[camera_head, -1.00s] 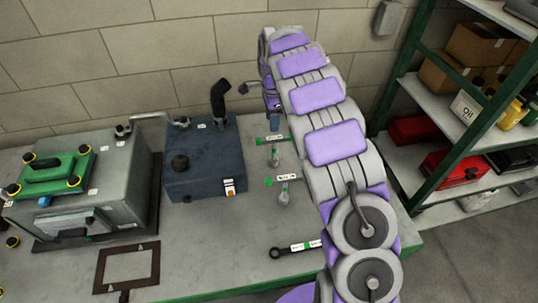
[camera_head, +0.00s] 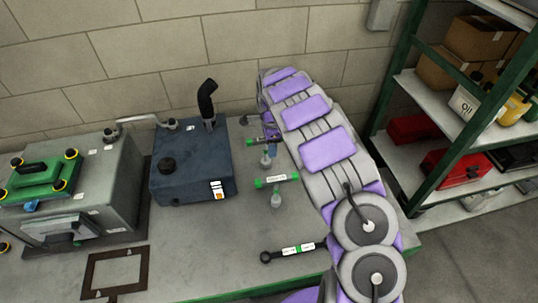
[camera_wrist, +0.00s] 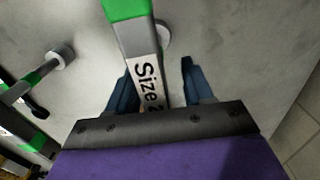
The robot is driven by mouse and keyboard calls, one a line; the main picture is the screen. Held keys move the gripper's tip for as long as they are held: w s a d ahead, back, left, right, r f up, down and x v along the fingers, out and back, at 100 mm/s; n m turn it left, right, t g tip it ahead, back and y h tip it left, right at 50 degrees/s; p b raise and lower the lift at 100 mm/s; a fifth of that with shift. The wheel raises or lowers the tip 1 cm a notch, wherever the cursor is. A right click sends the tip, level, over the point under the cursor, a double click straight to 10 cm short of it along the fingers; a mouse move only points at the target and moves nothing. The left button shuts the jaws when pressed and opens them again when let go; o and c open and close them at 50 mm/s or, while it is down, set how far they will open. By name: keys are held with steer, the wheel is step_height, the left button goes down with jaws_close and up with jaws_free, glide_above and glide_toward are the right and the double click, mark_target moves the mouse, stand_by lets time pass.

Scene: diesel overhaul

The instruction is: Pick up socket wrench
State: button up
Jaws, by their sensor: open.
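A T-shaped tool with green ends and a white "Size 2…" label, apparently a socket wrench (camera_wrist: 143,60), lies between the two dark blue fingers of my gripper (camera_wrist: 155,82) in the wrist view. The fingers stand apart on either side of its labelled bar. A grey round part (camera_wrist: 163,36) shows beside the bar. In the head view, my arm partly hides this far tool. A similar tool (camera_head: 276,182) lies nearer; its green end (camera_wrist: 35,76) shows at the left of the wrist view.
A black ring spanner (camera_head: 292,250) with a label lies near the bench front. A dark blue tank (camera_head: 192,175) and a grey engine box (camera_head: 105,185) stand left. A dark frame (camera_head: 114,272) lies in front. A shelf (camera_head: 405,90) stands right, a brick wall behind.

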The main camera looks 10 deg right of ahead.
steer(key=shift+a, duration=1.45)
steer(key=c, duration=0.3)
steer(key=shift+a, duration=0.25)
steer(key=shift+c, duration=0.9)
steer(key=shift+r, duration=0.1)
steer(key=shift+c, duration=0.7)
steer(key=shift+d, duration=0.9)
steer(key=c, duration=0.3)
steer(key=shift+d, duration=0.5)
jaws_close()
steer(key=shift+a, duration=0.9)
steer(key=shift+d+r, duration=0.1)
steer(key=shift+r, duration=0.4)
step_height(320, 180, up, 9)
steer(key=shift+p, duration=0.8)
